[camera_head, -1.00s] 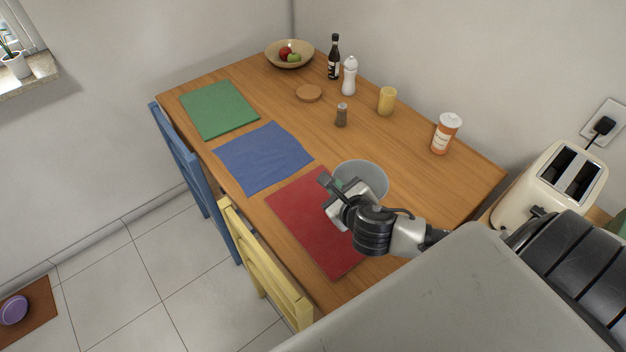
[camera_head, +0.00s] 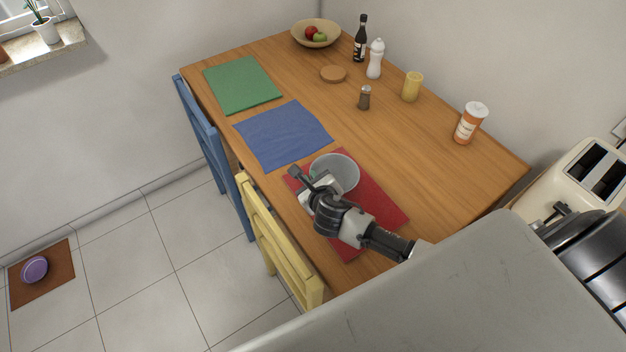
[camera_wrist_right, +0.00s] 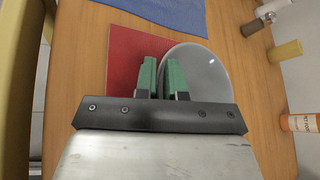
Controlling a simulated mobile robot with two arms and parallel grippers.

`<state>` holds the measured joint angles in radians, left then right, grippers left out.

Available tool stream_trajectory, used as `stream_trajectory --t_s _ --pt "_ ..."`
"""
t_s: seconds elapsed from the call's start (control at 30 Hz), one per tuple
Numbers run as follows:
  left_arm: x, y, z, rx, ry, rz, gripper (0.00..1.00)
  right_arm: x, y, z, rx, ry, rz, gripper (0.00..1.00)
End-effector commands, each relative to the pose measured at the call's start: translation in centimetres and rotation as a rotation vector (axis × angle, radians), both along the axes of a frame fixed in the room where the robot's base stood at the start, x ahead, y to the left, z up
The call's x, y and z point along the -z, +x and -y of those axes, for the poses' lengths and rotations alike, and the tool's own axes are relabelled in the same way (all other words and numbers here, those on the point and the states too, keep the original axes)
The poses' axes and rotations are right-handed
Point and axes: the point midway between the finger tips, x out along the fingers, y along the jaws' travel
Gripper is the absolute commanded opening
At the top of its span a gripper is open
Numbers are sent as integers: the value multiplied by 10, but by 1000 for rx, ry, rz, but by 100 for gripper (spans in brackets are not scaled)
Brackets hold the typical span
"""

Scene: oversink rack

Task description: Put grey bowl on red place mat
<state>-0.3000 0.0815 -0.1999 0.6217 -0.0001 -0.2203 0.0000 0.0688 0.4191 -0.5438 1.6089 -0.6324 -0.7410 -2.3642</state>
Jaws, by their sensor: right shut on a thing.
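The grey bowl (camera_head: 341,171) is upright over the far part of the red place mat (camera_head: 384,204) in the head view. My right gripper (camera_head: 310,178) is shut on the bowl's near-left rim. In the right wrist view the green-padded fingers (camera_wrist_right: 162,78) pinch the rim of the bowl (camera_wrist_right: 200,65), with the red mat (camera_wrist_right: 128,52) beside and under it. I cannot tell whether the bowl touches the mat. My arm hides part of the mat. My left gripper is not in view.
A blue mat (camera_head: 283,135) and a green mat (camera_head: 242,84) lie farther along the wooden table. A pepper mill (camera_head: 364,98), a yellow glass (camera_head: 412,87) and an orange-labelled jar (camera_head: 470,123) stand to the right. A yellow chair (camera_head: 272,240) stands at the table's left edge.

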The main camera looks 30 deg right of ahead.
Motion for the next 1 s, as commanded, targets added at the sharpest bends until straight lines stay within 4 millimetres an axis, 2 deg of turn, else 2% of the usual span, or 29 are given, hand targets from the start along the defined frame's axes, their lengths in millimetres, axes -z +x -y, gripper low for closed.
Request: stream_trajectory --t_s 0.17,0.2,0.33,0.67,0.83,1.0 --pt "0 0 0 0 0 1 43 0 0 0 1 1 -1 0" --pt "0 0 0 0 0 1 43 1 -1 0 1 2 -3 16" --pt "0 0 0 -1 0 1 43 1 -1 0 1 2 -3 36" --pt "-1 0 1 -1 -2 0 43 -1 -3 0 0 1 -2 36" --pt "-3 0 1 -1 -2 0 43 -10 -23 -4 -1 2 -3 36" --pt "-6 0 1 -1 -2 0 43 -27 -56 -10 0 2 -2 36"
